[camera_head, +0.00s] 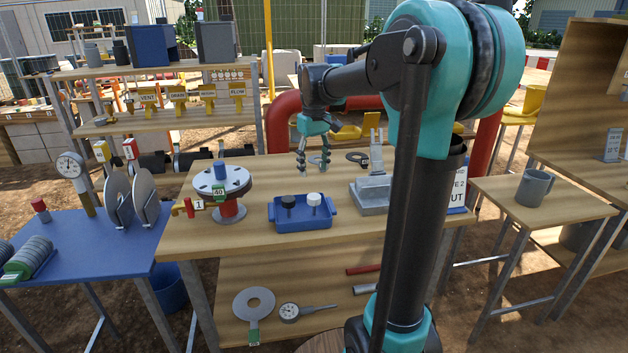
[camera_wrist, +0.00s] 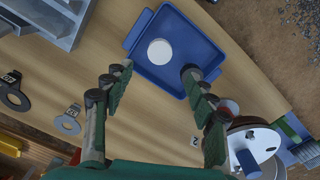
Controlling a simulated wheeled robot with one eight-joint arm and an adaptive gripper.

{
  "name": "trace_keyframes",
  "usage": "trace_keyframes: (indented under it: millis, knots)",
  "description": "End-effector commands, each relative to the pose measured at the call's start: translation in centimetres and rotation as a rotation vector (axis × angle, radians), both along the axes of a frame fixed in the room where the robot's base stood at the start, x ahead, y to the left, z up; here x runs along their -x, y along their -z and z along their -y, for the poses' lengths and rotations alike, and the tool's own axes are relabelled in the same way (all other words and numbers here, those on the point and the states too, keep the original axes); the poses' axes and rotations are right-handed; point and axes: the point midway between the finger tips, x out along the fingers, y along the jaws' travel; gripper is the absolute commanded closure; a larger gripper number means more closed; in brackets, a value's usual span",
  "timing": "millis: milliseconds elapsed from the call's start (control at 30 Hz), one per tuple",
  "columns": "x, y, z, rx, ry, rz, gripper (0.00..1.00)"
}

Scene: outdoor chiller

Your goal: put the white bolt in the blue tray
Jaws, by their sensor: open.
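The blue tray (camera_head: 303,226) sits on the wooden table, and it also shows in the wrist view (camera_wrist: 196,32). A white bolt (camera_head: 313,199) stands head up in the tray's right half. Its round white head (camera_wrist: 159,52) shows in the wrist view. A black bolt (camera_head: 288,201) stands beside it in the left half; a fingertip seems to hide it in the wrist view. My gripper (camera_head: 312,170) is above and behind the tray, apart from both bolts. In the wrist view, my gripper (camera_wrist: 160,80) has its fingers spread wide with nothing between them.
A red valve with a round flange (camera_head: 222,184) stands left of the tray. A grey metal fixture (camera_head: 371,195) stands to its right. Flat dark rings (camera_head: 357,158) lie behind. Bare tabletop surrounds the tray. A mug (camera_head: 534,188) stands on the right table.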

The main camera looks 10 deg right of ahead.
Motion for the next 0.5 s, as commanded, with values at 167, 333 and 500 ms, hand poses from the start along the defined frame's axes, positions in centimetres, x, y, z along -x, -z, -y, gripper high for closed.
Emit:
trace_keyframes:
  millis: [167, 333, 500]
  knots:
    - [0.0, -1.6, 0.0, 0.0, 0.0, 0.0, 0.43]
    - [0.2, -1.6, 0.1, 0.0, 0.006, 0.005, 0.43]
    - [3.4, 2.7, 1.1, -0.008, 0.079, 0.066, 0.43]
